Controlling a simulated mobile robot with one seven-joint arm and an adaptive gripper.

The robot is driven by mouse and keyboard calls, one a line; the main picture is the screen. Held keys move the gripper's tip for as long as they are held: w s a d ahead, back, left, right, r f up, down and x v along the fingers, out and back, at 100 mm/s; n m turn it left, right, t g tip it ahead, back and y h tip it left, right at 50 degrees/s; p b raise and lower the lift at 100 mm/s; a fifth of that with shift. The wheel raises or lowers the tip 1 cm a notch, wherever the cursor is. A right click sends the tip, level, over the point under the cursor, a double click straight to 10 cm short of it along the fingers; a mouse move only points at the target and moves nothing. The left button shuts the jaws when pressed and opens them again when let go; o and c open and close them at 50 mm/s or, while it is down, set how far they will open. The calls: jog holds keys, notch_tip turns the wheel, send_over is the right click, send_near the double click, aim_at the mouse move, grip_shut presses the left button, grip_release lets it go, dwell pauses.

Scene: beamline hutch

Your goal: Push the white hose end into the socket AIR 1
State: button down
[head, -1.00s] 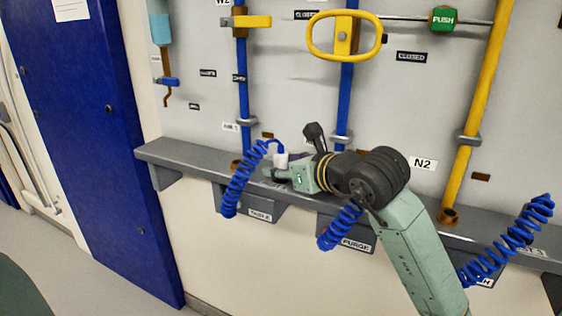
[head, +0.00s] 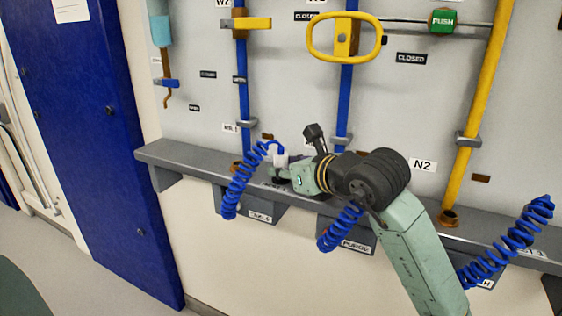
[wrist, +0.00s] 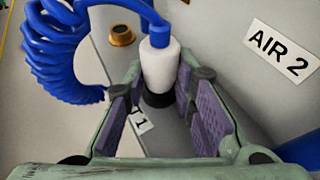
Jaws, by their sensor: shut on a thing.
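The white hose end (wrist: 160,68) stands upright between the purple-padded fingers of my gripper (wrist: 160,98), which is shut on it. A blue coiled hose (wrist: 58,50) loops into its blue top. A dark ring (wrist: 158,99) shows under it, partly hidden; I cannot tell whether they touch. In the head view the hose end (head: 281,158) is just above the grey ledge, at my gripper (head: 283,174). A brass socket (head: 237,166) sits on the ledge to its left, under the blue pipe by the AIR 1 label (head: 230,128). A brass socket also shows in the wrist view (wrist: 122,36).
The grey ledge (head: 180,154) runs along the wall. An AIR 2 label (wrist: 280,48) is on the wall close to my gripper. Another blue coil (head: 340,230) hangs below my arm. Blue pipes and a yellow handle (head: 310,35) are above.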

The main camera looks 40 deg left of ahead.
aim_at(285, 156)
jog(key=shift+r+p, duration=0.6)
jog(key=shift+r, duration=0.5)
dwell(0.7)
jog(key=shift+r+p, duration=1.55)
jog(key=shift+r, duration=1.4)
